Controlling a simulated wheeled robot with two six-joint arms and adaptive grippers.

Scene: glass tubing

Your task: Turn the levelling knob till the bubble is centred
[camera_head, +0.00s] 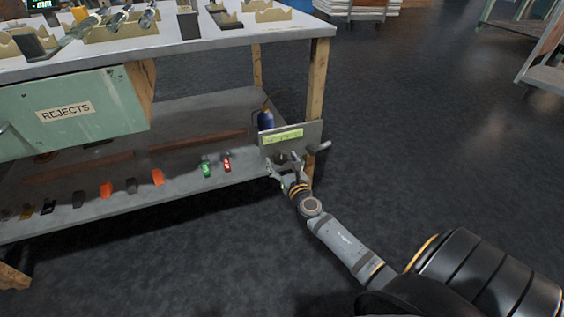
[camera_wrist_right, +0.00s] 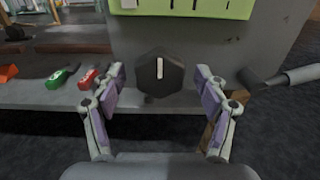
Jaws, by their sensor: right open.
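The levelling knob (camera_wrist_right: 160,74) is a dark, many-sided knob with a white pointer line standing upright, on a grey plate in the right wrist view. Above it is a yellow-green level strip (camera_wrist_right: 185,7), cut off at the top, with dark lines and a pale patch. The strip also shows on the plate in the head view (camera_head: 283,136), too small to read a bubble. My right gripper (camera_wrist_right: 164,95) is open, its purple-padded fingers on either side of and short of the knob, apart from it. In the head view my right gripper (camera_head: 285,168) is in front of the plate and partly hides the knob. My left gripper is not in view.
The grey plate (camera_head: 313,131) is by the bench's corner leg (camera_head: 318,85). A grey handle (camera_wrist_right: 290,77) sticks out to its right. Green (camera_head: 206,168) and red (camera_head: 227,164) handled items lie on the lower shelf. A REJECTS bin (camera_head: 110,100) hangs under the bench top.

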